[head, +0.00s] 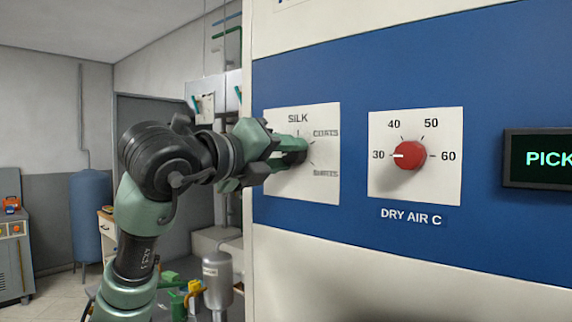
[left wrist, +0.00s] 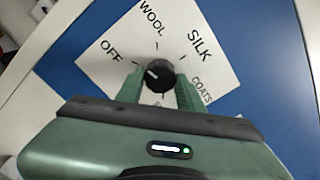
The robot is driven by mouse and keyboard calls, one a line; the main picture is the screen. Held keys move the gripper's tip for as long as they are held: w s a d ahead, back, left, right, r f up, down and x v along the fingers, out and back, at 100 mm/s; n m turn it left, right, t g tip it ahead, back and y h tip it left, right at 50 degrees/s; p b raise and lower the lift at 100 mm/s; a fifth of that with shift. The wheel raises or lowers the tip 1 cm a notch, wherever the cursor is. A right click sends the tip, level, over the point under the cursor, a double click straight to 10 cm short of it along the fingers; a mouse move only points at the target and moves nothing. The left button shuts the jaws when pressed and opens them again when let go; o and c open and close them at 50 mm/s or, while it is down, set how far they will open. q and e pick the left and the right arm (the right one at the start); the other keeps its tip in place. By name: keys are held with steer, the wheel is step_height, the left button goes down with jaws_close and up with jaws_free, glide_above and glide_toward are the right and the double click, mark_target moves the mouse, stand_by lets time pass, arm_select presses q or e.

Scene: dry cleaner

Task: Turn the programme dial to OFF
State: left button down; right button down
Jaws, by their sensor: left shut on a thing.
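The programme dial (left wrist: 160,77) is a round black knob with a white pointer mark, on a white plate (left wrist: 128,40) marked OFF, WOOL, SILK and COATS in the left wrist view. Its white mark lies on the knob's left side, towards OFF; I cannot tell whether it lines up exactly with the OFF tick. My left gripper (head: 296,152) is at the plate in the head view and hides most of the knob and the plate's left labels. In the left wrist view its green fingers (left wrist: 159,88) stand either side of the knob, shut on it. My right gripper is not in view.
To the right, a red dial (head: 408,156) labelled DRY AIR C points at 30. A dark display (head: 540,158) is further right on the blue panel (head: 355,92). A blue tank (head: 91,215) and pipes stand at the left, behind my arm.

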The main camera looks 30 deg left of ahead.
arm_select(q)
steer(key=shift+n+b, duration=0.6)
steer(key=shift+n, duration=1)
steer(key=c, duration=0.9)
jaws_free()
steer(key=shift+s, duration=0.1)
steer(key=shift+s+b, duration=0.3)
steer(key=shift+s, duration=0.05)
steer(key=s, duration=0.2)
steer(key=s+b, duration=0.1)
steer(key=s, duration=0.4)
steer(key=shift+a+b, duration=0.35)
steer(key=shift+b, duration=0.05)
